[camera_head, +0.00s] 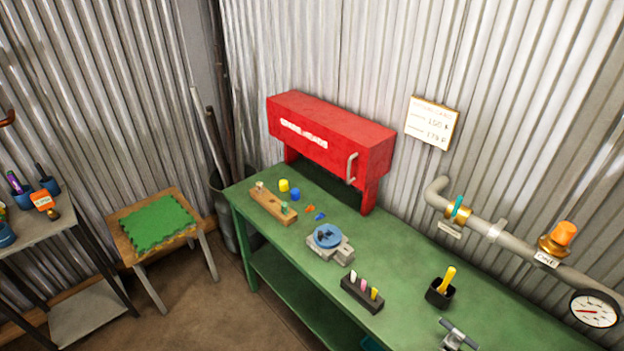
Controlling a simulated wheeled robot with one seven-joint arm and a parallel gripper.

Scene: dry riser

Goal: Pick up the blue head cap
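A small blue cap-like cylinder (295,194) stands on the green workbench (400,262), just right of a similar yellow one (284,185) and in front of the red cabinet. It looks upright and nothing covers it. A wider blue round piece (327,236) with a dark part on top sits on a grey block-like fixture (334,251) nearer the front edge. Which blue piece is the head cap is not marked. My gripper is not in view.
A wooden block with pegs (268,203) lies left of the caps. Small orange and blue bits (320,216) lie to their right. The red cabinet (332,137) overhangs the bench behind. A dark peg rack (361,294) and black cup (440,293) stand farther right.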

